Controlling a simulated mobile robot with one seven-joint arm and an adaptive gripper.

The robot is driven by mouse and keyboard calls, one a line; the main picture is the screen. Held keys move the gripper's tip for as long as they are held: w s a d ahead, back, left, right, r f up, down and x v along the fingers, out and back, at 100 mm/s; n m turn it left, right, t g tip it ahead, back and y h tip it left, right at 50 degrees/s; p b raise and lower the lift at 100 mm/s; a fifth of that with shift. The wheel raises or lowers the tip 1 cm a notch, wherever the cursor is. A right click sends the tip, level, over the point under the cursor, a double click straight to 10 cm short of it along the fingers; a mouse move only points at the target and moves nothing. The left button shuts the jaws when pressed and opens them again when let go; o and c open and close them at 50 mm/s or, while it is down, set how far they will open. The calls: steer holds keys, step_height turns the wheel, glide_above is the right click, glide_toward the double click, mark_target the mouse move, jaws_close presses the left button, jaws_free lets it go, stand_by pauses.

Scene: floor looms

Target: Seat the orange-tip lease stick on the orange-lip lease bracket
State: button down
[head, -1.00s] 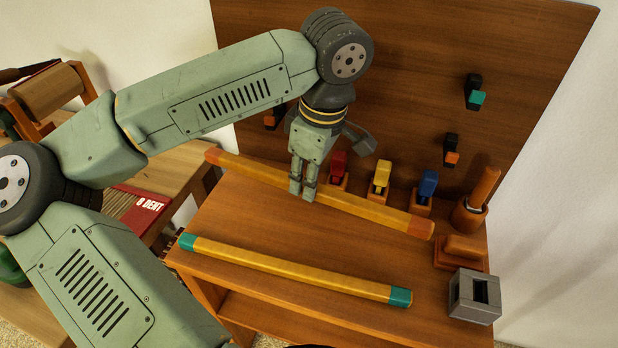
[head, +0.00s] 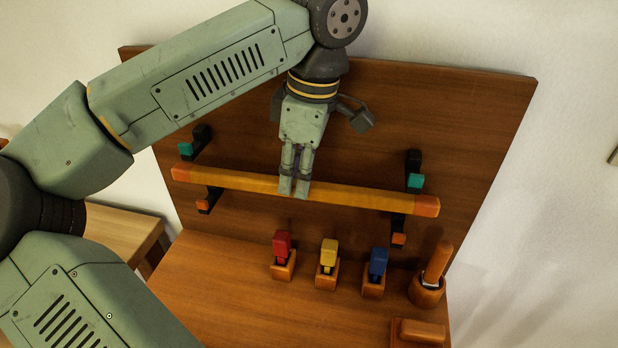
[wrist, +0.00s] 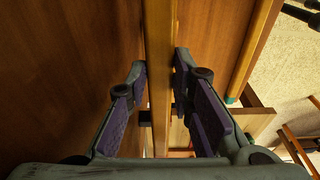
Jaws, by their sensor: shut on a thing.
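My gripper (head: 295,190) is shut on the orange-tip lease stick (head: 355,195) near its middle. The stick is a long yellow bar with orange ends, held off the tabletop in front of the upright board, sloping slightly down to the right in the head view. In the wrist view the stick (wrist: 159,60) runs between the fingers. The orange-lip bracket has a left arm (head: 204,205) and a right arm (head: 398,240); both lips appear below the stick in the picture. The stick hides part of these arms, and I cannot tell whether it touches them.
Teal-lip bracket arms show at left (head: 187,149) and right (head: 415,180), close to the stick in the picture. Red (head: 282,246), yellow (head: 328,255) and blue (head: 377,263) pieces stand below. A teal-tipped stick (wrist: 252,60) lies to the right in the wrist view.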

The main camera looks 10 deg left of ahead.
steer(key=shift+t+b, duration=0.3)
steer(key=shift+b, duration=0.2)
steer(key=shift+b, duration=0.3)
steer(key=shift+f+b, duration=0.75)
steer(key=shift+f, duration=0.35)
steer(key=shift+f, duration=0.1)
steer(key=shift+f+b, duration=0.7)
steer(key=shift+f, duration=0.25)
steer(key=shift+f, duration=0.15)
steer(key=shift+f+b, duration=0.3)
steer(key=shift+b, duration=0.1)
